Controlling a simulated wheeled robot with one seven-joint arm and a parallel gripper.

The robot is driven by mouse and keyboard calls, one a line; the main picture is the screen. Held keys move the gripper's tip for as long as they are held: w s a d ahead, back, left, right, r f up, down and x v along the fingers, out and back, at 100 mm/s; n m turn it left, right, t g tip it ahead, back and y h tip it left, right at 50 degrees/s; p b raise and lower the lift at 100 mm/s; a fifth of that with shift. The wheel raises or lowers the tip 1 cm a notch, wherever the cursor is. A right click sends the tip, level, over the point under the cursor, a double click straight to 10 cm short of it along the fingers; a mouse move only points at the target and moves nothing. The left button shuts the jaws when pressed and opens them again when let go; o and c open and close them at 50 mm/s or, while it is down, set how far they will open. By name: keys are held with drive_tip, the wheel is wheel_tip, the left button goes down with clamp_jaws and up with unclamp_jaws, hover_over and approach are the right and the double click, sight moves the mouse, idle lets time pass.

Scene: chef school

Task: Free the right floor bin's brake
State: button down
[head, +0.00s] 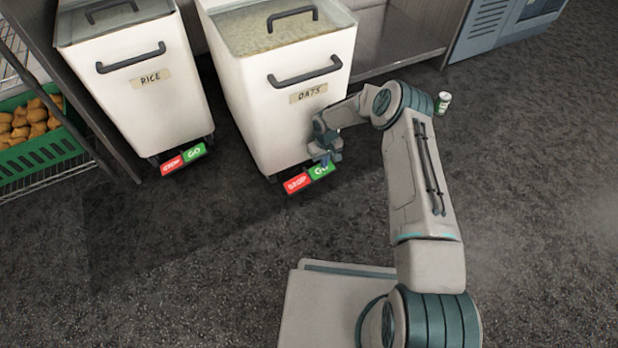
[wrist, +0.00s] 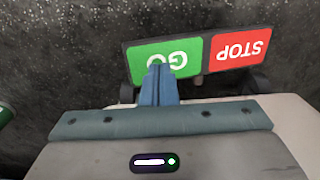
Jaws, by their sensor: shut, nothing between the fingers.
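The right floor bin (head: 262,105) is white, labelled OATS, with a dark handle on its front. At its foot is a brake pedal with a red STOP half (head: 296,183) and a green GO half (head: 321,171). In the wrist view the green GO half (wrist: 140,60) and the red STOP half (wrist: 240,47) appear upside down. My gripper (head: 322,160) is shut and empty, its blue fingertips (wrist: 158,68) at the GO half's lower edge in the wrist view. They overlap the GO half; I cannot tell whether they press it.
A white RICE bin (head: 140,95) with its own STOP and GO pedal (head: 183,160) stands to the left. A green crate (head: 40,150) sits on a shelf at far left. The dark floor in front is clear.

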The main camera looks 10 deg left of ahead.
drive_tip(key=shift+f+b, duration=0.5)
drive_tip(key=shift+f, duration=0.95)
idle(0.5)
drive_tip(key=shift+r, duration=0.15)
drive_tip(key=shift+r+p, duration=1.9)
drive_tip(key=shift+r, duration=1.5)
